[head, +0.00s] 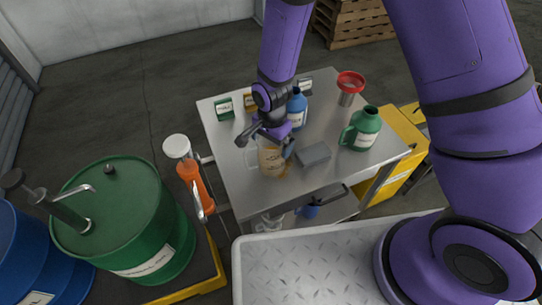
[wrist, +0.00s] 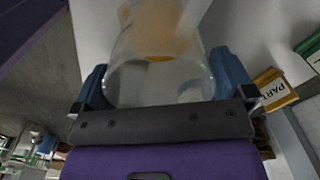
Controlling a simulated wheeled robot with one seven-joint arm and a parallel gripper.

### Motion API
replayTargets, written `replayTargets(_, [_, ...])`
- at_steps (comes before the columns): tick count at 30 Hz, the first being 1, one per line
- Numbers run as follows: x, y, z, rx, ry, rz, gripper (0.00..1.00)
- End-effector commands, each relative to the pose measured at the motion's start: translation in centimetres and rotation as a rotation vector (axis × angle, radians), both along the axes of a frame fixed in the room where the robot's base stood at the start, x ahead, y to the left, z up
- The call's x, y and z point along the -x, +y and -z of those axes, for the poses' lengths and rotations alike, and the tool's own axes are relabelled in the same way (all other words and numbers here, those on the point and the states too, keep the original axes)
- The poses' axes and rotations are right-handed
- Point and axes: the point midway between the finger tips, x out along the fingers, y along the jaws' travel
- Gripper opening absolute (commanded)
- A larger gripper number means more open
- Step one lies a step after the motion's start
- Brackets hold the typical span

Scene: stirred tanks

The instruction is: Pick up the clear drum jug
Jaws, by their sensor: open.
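The clear drum jug (head: 271,160) stands on the steel table, see-through with an amber tint and a label on its side. In the wrist view the jug (wrist: 160,60) fills the space between the two blue finger pads. My gripper (head: 267,144) is open, with one finger on each side of the jug; the gripper also shows in the wrist view (wrist: 162,82). I cannot tell whether either pad touches the wall. The gripper partly hides the top of the jug in the head view.
Close by on the steel table (head: 230,165) are a blue bottle (head: 297,112), a grey block (head: 313,154), a green jug (head: 361,130), a red funnel (head: 351,82) and small labelled boxes (head: 224,108). A green drum (head: 130,245) and an orange-bodied pump (head: 190,175) stand left.

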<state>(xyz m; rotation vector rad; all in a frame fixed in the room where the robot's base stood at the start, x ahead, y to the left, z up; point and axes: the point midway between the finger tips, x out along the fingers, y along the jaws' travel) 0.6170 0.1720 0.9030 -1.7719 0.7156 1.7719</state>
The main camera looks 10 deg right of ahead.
Motion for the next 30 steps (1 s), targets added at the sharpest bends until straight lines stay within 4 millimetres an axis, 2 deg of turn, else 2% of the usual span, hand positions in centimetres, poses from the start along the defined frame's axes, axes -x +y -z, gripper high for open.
replayTargets(7, [-0.01,0.01,0.18,-0.001,-0.001,0.0,1.0])
replayTargets(8, [-0.01,0.01,0.18,-0.001,-0.001,0.0,0.98])
replayTargets(15, [0.01,0.01,0.17,0.0,0.0,0.0,0.43])
replayTargets(17, [0.01,0.01,0.17,0.0,0.0,0.0,0.31])
replayTargets(30, [-0.39,-0.2,-0.44,-0.001,-0.001,0.0,0.31])
